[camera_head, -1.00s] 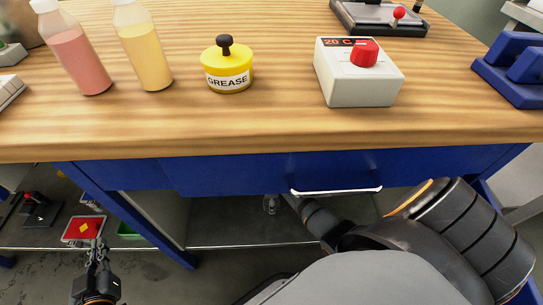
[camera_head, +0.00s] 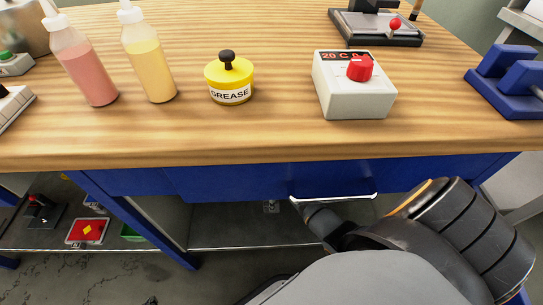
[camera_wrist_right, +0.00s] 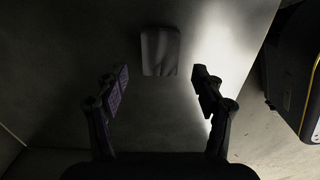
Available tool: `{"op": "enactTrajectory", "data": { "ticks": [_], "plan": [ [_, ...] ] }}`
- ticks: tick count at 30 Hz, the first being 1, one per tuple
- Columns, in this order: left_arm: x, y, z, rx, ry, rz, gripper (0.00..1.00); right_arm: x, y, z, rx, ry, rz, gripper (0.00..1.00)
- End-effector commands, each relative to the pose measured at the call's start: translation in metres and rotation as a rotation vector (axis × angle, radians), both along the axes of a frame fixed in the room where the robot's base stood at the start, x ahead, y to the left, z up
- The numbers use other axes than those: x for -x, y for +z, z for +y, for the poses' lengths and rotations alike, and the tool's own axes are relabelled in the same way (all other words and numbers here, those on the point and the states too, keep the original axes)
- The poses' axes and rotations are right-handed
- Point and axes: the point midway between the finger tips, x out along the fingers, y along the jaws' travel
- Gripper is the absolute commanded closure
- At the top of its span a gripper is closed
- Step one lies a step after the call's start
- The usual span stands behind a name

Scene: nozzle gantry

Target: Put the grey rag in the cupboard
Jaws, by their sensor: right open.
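In the right wrist view a dark grey, roughly rectangular cloth-like piece, which looks like the grey rag (camera_wrist_right: 160,50), lies on a dim grey surface. My right gripper (camera_wrist_right: 161,80) is open and empty, with the rag just beyond its fingertips and about midway between them. In the head view my right arm reaches under the bench and its gripper is hidden. Only a small dark tip of my left gripper (camera_head: 150,300) shows at the bottom edge; its jaws cannot be made out. I cannot identify the cupboard in either view.
The wooden bench (camera_head: 270,137) holds two sauce-like bottles, a yellow grease tin (camera_head: 229,82), and a white box with a red knob (camera_head: 353,98). Below are a blue drawer front with a handle (camera_head: 333,197) and a low shelf with a red box (camera_head: 87,230).

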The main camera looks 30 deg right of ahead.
Motion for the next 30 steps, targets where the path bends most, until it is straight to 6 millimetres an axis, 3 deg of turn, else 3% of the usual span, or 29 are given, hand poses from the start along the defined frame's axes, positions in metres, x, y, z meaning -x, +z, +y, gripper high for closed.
{"op": "enactTrajectory", "data": {
  "ticks": [3, 9, 15, 20, 23, 25, 30],
  "plan": [
    [0.03, -0.007, -0.001, -0.001, -0.014, 0.147, 1.0, 0.0, 0.021, 0.0, 0.001, 0.0, -0.001, 0.31],
    [0.035, 0.012, 0.005, -0.036, -0.024, 0.252, 1.0, 0.0, 0.064, 0.0, -0.001, 0.0, -0.001, 0.31],
    [0.038, 0.017, 0.009, -0.051, -0.025, 0.294, 1.0, 0.0, 0.078, 0.0, -0.001, -0.001, 0.0, 0.31],
    [0.038, 0.017, 0.009, -0.052, -0.025, 0.297, 1.0, 0.005, 0.075, 0.003, -0.003, -0.019, -0.003, 0.31],
    [0.038, 0.017, 0.009, -0.052, -0.025, 0.296, 1.0, 0.034, 0.066, 0.016, -0.015, -0.144, -0.037, 0.31],
    [0.038, 0.017, 0.009, -0.052, -0.025, 0.296, 1.0, 0.067, 0.063, 0.031, -0.039, -0.3, -0.08, 0.31],
    [0.038, 0.017, 0.009, -0.052, -0.025, 0.295, 1.0, 0.135, 0.084, 0.059, -0.136, -0.704, -0.175, 0.31]
  ]
}}
